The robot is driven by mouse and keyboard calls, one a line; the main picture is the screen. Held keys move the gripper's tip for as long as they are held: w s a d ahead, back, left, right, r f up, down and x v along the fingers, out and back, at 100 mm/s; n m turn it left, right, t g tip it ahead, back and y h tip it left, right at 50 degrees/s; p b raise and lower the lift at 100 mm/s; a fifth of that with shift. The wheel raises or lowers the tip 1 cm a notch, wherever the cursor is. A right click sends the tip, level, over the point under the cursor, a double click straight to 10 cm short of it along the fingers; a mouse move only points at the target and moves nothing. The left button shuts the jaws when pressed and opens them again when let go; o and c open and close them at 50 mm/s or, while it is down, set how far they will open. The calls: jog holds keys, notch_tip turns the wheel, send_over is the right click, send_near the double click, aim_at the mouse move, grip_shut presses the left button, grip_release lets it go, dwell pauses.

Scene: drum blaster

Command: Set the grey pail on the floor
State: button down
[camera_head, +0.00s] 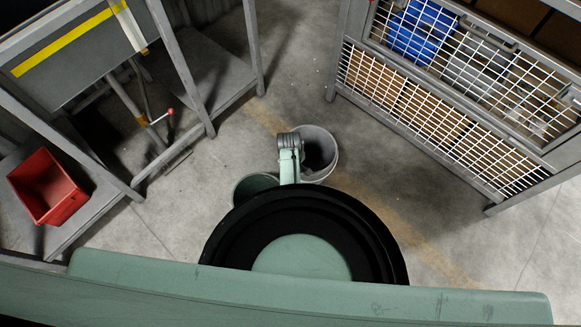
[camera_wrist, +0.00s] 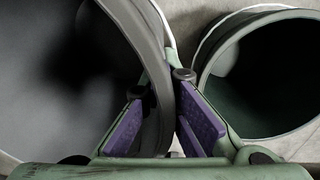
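The grey pail (camera_head: 327,170) shows in the head view just right of my wrist, its open mouth facing up. In the wrist view the grey pail (camera_wrist: 60,130) fills the left side, and its dark inside looks empty. My gripper (camera_wrist: 163,98) has one purple-padded finger on each side of the pail's wall near the rim. The pads sit close against the wall, and the gripper looks shut on it. The gripper's fingers are hidden in the head view. The pail's base is hidden, so I cannot tell whether it touches the floor (camera_head: 235,145).
A green pail (camera_wrist: 205,65) stands right beside the grey one; in the head view it (camera_head: 240,190) is partly hidden by my arm. A grey rack with a red bin (camera_head: 48,187) is at left. A mesh-sided cage (camera_head: 440,110) is at right.

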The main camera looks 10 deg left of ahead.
notch_tip(320, 180, down, 10)
jog(key=b, duration=0.8)
jog(key=c, duration=2.3)
grip_release()
jog(key=o, duration=0.6)
